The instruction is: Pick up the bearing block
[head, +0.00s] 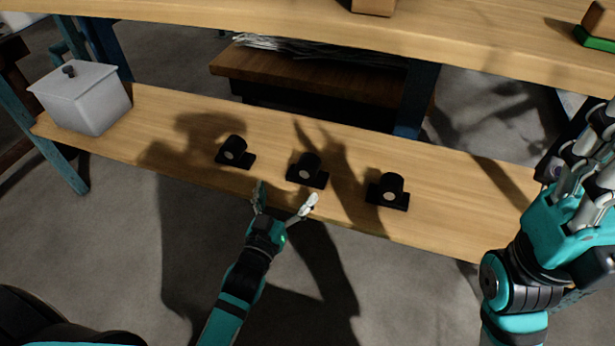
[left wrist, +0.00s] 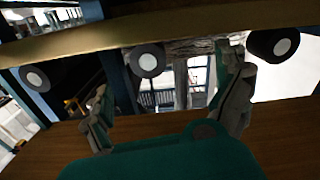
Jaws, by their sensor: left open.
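Three black bearing blocks, each a round housing with a pale centre on a flat base, stand in a row on the wooden bench: the left one (head: 233,149), the middle one (head: 308,167) and the right one (head: 390,188). My left gripper (head: 287,193) is open and empty at the bench's front edge, just before the middle block and apart from it. In the left wrist view, the middle block (left wrist: 147,61) shows between the spread fingers (left wrist: 168,88), farther off. My right gripper (head: 592,150) is at the right edge, partly cut off, its opening unclear.
The bench (head: 450,218) is clear around the blocks. A grey lidded box (head: 85,98) stands at its left end. A higher wooden shelf (head: 240,22) runs across the back, with a brown block (head: 373,6) on it. A lower dark wooden bench (head: 300,75) stands behind.

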